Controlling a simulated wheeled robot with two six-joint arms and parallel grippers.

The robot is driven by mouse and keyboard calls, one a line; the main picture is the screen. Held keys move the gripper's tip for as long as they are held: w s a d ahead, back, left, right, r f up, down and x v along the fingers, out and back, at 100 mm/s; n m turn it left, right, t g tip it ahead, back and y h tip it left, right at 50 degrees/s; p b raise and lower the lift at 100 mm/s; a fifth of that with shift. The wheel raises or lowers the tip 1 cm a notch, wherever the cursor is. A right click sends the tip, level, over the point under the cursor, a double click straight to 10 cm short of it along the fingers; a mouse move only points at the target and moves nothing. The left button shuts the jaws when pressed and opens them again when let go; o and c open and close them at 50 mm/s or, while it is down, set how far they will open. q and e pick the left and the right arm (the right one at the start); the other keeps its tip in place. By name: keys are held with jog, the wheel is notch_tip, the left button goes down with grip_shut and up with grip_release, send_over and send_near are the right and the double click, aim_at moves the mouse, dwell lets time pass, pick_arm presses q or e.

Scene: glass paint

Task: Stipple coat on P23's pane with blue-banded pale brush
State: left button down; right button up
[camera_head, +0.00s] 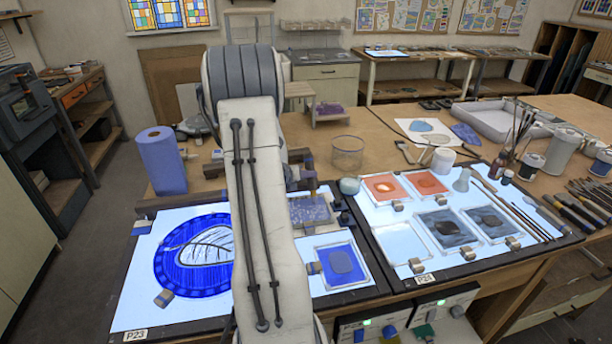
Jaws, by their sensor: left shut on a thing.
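The round blue pane (172,262) with a white leaf lies on the left light table, whose label reads P23 (135,335). My left arm rises through the middle of the head view and covers the pane's right edge. Parts of my left gripper (300,178) show beside the arm, at the light table's back edge. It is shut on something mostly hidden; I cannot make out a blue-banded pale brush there. A smaller blue pane (341,252) with a grey patch and a speckled violet pane (312,210) lie right of the arm. My right gripper is not in view.
The right light table, labelled P24 (508,280), holds several panes, blocks and brushes. A blue paper roll (161,160) stands at the back left. A clear beaker (347,153) and a small jar (349,186) stand behind. A blue-and-tan block (164,298) sits near the round pane.

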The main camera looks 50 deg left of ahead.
pick_arm(q)
jog(key=shift+f+b, duration=0.2)
jog(key=shift+b, duration=0.15)
dwell(1.0)
jog(key=shift+r+p, duration=0.85)
jog(key=shift+r, duration=0.3)
notch_tip(320, 180, up, 4)
jog(key=p, duration=0.2)
jog(key=shift+p, duration=0.4)
